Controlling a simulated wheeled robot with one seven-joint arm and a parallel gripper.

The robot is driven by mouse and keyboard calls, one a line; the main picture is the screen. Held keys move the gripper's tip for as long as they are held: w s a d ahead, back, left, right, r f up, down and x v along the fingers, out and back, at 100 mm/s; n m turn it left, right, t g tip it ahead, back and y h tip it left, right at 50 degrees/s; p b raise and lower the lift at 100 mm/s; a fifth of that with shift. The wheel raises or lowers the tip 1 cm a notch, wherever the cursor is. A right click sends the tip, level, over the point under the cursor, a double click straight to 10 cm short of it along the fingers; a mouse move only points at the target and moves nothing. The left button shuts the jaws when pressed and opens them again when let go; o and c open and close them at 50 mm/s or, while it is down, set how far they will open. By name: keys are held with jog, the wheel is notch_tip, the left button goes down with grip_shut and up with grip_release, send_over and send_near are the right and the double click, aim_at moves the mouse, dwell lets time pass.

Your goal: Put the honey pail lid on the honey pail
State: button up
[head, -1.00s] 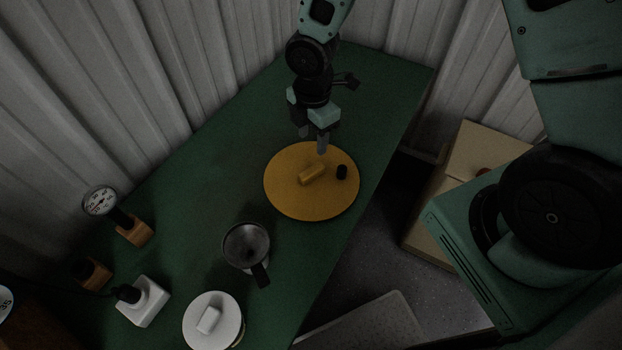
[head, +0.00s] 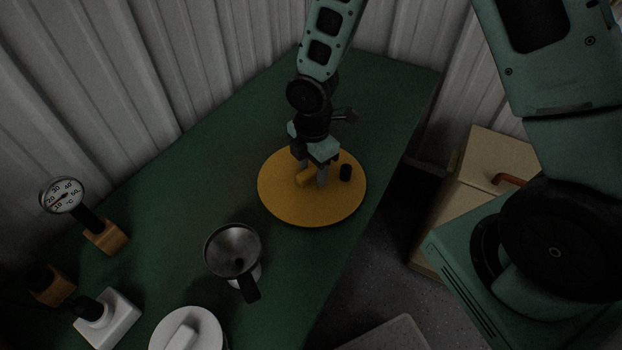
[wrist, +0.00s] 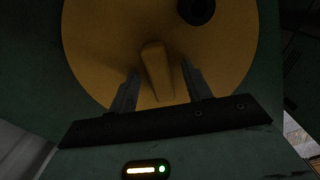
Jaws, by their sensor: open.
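A flat round yellow lid (head: 290,205), which I take for the honey pail lid, lies at the middle of the green bench. It has a raised bar handle (wrist: 155,70) and a short black round piece (head: 345,172) beside the handle. My gripper (head: 311,181) is low over the lid, pointing down. In the wrist view my gripper (wrist: 160,88) is open, with one finger on each side of the handle; contact is not clear. No open honey pail is identifiable. A white round lidded container (head: 190,332) is cut off at the bottom edge.
On the green bench (head: 180,190) stand a metal funnel (head: 233,245), a dial thermometer (head: 64,195) on a wooden block, and a white block with a black knob (head: 108,318). A corrugated wall runs behind. A tan box (head: 490,175) stands right of the bench.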

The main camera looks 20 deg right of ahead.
aim_at(313, 170)
grip_shut()
jog(key=shift+r, duration=0.2)
jog(key=shift+r+p, duration=0.75)
jog(key=shift+p, duration=0.15)
jog(key=shift+r, duration=0.15)
jog(key=shift+r+p, duration=2.5)
jog(key=shift+p, duration=0.05)
jog(key=shift+f, duration=0.1)
